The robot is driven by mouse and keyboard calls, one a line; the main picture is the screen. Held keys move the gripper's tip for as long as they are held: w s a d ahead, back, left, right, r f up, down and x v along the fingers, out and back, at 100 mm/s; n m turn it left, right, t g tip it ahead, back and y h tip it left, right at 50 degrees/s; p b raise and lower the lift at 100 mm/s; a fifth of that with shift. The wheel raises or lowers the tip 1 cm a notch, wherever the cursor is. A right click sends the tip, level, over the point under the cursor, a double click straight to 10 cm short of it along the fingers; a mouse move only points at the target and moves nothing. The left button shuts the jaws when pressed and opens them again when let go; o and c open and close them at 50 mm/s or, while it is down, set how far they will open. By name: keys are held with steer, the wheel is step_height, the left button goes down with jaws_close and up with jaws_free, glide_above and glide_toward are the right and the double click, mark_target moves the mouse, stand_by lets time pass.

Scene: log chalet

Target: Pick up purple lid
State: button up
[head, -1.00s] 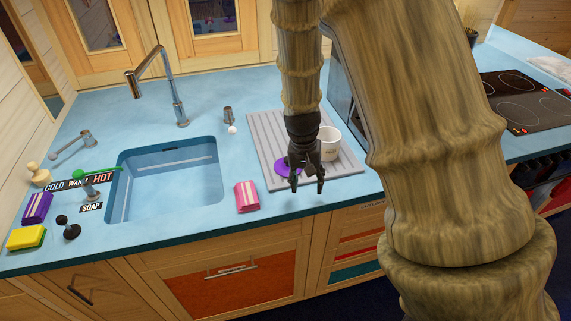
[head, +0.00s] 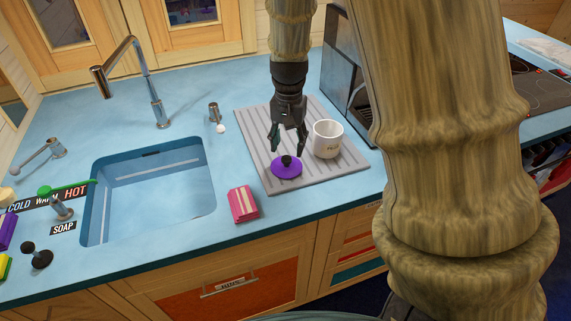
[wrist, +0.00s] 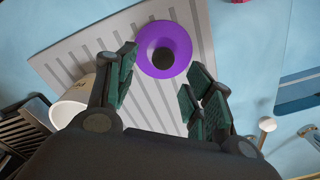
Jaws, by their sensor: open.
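The purple lid (head: 287,167) is a flat disc with a black knob on top. It lies on the grey ribbed drying mat (head: 262,150), near the mat's front edge. In the wrist view the purple lid (wrist: 164,48) shows beyond the fingertips, knob facing the camera. My gripper (head: 289,148) is open and empty, pointing down just above and behind the lid in the head view. In the wrist view my gripper (wrist: 160,80) has its green-padded fingers spread to either side below the lid. I cannot tell the exact height gap between fingertips and knob.
A white mug (head: 327,139) stands on the mat just right of the lid and also shows in the wrist view (wrist: 72,103). A pink striped packet (head: 242,204) lies left of the mat. The sink (head: 150,195) is farther left. A dark appliance (head: 345,85) stands behind the mug.

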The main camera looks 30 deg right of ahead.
mark_target(287, 158)
steer(key=shift+s+a+f, duration=0.1)
steer(key=shift+f, duration=0.4)
steer(key=shift+a+f+p, duration=0.15)
steer(key=shift+f+p, duration=0.65)
steer(key=shift+f, duration=1.65)
steer(key=shift+c, duration=0.3)
steer(key=c, duration=1.1)
